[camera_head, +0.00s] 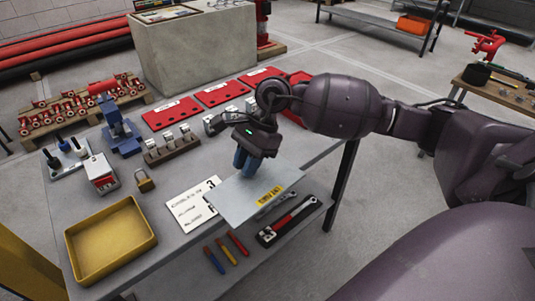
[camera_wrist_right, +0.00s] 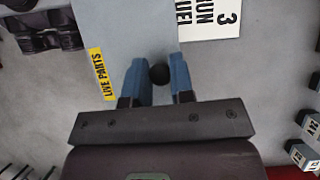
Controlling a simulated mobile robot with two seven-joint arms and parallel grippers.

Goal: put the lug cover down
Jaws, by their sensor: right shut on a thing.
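The lug cover (camera_head: 237,200) is a flat pale grey plate with a yellow "LIVE PARTS" label (camera_head: 270,193). It lies roughly level across the bench's front edge in the head view, over part of the white card. I cannot tell whether it touches the bench. My right gripper (camera_head: 246,168) is above it, blue fingers pointing down. In the right wrist view the fingers are shut on the cover's round black knob (camera_wrist_right: 159,74); the label (camera_wrist_right: 101,74) is to their left. My left gripper is not in view.
The white card (camera_head: 190,204) lies left of the cover, with a yellow tray (camera_head: 150,249) beyond it. A padlock (camera_head: 145,183), a terminal block (camera_head: 172,148) and red plates (camera_head: 172,112) stand farther back. A torque wrench (camera_head: 290,220) and screwdrivers (camera_head: 220,258) lie below the front edge.

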